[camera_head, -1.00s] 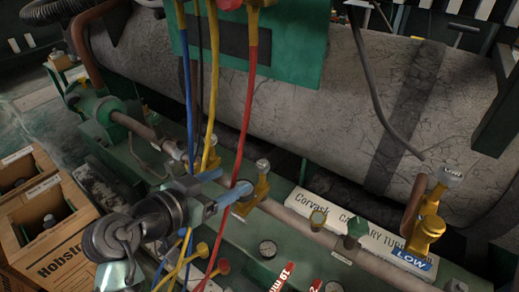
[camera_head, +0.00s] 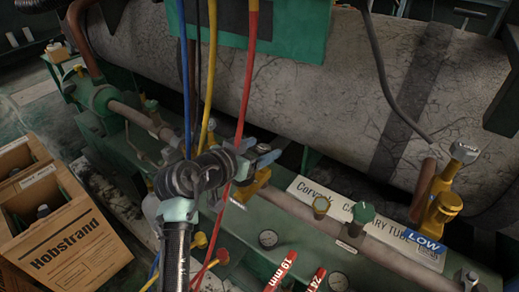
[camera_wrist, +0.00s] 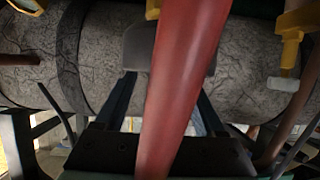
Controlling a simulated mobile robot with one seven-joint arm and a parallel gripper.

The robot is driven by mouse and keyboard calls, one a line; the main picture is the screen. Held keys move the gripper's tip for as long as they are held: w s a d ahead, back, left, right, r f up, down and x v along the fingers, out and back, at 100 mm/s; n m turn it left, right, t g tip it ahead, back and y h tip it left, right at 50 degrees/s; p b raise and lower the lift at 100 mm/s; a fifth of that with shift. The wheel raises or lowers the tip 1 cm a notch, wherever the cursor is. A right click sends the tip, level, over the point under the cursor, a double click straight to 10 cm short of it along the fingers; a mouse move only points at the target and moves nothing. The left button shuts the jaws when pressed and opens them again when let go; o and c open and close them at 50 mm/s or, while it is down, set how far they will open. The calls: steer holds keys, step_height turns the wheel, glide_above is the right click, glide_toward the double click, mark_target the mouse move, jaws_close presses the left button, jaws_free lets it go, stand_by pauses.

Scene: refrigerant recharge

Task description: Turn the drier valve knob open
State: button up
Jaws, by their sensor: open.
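My gripper (camera_head: 266,156) is open with its fingers pointing right, above the pipe line and in front of the grey tank. A brass valve (camera_head: 250,190) is just below the fingers and partly hidden by my gripper and wrist. I cannot tell whether the drier valve knob is on it.
Blue, yellow and red hoses (camera_head: 246,90) hang close around my wrist. The cracked grey tank (camera_head: 300,75) lies behind. A Hobstrand carton (camera_head: 70,250) is at lower left.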

steer(key=shift+c, duration=0.4)
jaws_close()
